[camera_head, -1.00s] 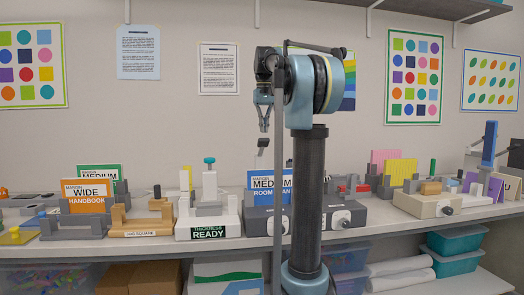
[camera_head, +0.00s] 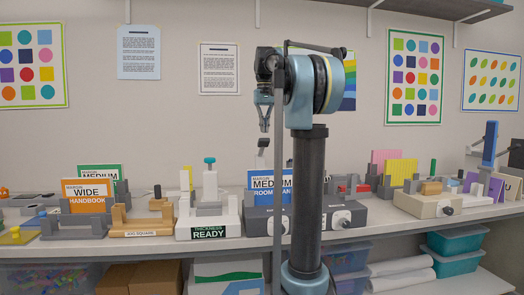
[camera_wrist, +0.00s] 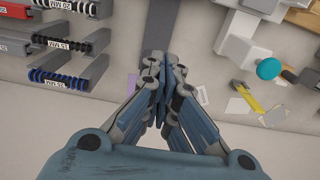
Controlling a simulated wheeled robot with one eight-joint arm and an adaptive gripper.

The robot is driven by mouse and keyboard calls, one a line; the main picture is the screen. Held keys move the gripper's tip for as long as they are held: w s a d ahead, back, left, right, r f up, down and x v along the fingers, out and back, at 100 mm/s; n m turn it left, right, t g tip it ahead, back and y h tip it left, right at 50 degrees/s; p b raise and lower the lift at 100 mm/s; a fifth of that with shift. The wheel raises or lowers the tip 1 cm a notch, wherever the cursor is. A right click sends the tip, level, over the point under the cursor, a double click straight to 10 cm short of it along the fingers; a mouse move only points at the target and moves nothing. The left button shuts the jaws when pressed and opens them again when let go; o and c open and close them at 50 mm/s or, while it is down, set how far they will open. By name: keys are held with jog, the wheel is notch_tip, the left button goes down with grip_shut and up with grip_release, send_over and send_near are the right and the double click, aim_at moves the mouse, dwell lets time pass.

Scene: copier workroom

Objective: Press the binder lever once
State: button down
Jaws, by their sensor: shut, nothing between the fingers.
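My gripper (camera_head: 264,128) hangs with its fingers pointing down, shut and empty, above the workbench. A small gap shows between tips and bar. In the wrist view, my gripper (camera_wrist: 163,95) is over a dark grey strip (camera_wrist: 157,25), perhaps the same lever. The fingers hide its near end, and I cannot tell contact there. My arm hides part of the dark grey unit.
A white unit with a teal knob (camera_head: 209,160) and a "THICKNESS READY" label stands to the left. Wooden blocks (camera_head: 143,222) are further left. Labelled comb spines (camera_wrist: 65,75) lie left in the wrist view. A blue upright handle (camera_head: 490,143) stands far right.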

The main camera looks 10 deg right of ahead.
jog(key=shift+f, duration=0.15)
jog(key=shift+f, duration=1.05)
